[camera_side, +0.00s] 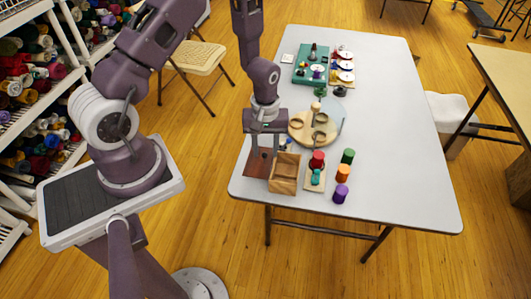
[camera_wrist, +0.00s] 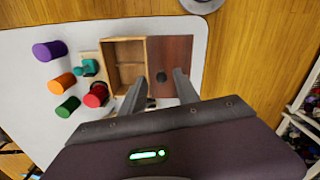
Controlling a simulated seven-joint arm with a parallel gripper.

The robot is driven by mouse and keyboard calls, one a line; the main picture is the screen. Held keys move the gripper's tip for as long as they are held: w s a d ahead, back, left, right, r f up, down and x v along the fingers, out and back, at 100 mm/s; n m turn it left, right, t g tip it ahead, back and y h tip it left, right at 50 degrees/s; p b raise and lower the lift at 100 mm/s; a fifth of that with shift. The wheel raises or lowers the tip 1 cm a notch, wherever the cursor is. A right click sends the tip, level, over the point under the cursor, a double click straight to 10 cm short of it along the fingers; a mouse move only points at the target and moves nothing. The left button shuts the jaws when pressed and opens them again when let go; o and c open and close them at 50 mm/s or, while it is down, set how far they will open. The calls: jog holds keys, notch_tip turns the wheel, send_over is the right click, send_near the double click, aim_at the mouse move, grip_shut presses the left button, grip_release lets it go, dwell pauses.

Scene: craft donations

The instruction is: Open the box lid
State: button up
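The wooden box (camera_side: 284,173) stands near the table's front left corner. Its top is uncovered and the inside looks empty in the wrist view, where the box (camera_wrist: 109,65) is left of centre. The dark brown lid (camera_side: 259,165) is off the opening, at the box's left side. In the wrist view the lid (camera_wrist: 181,52) is flat beside the box, with a small dark knob (camera_wrist: 162,76). My gripper (camera_side: 263,153) is over the lid with its fingers apart. In the wrist view the knob shows between the fingertips of my gripper (camera_wrist: 161,74); I cannot tell how high they are above it.
Red (camera_side: 317,160), green (camera_side: 348,156), orange (camera_side: 343,173) and purple (camera_side: 341,191) cylinders stand right of the box. A teal piece (camera_side: 316,177) is on a small board. A round wooden stand (camera_side: 302,125) with rings is behind. The table's right side is clear.

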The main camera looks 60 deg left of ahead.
jog(key=shift+r, duration=2.5)
notch_tip(320, 180, up, 8)
jog(key=d+f+m+t, duration=0.1)
jog(key=m, duration=0.1)
notch_tip(320, 180, up, 11)
jog(key=m+t, duration=0.2)
jog(key=m, duration=0.1)
send_over(266, 153)
jog(key=s+d, duration=0.3)
jog(key=d, duration=0.1)
jog(key=s+d+r+m+t, duration=0.2)
jog(key=s+r+m, duration=0.4)
jog(key=s+r, duration=0.4)
jog(key=s+d, duration=0.1)
jog(key=s, duration=0.3)
jog(key=shift+t, duration=0.3)
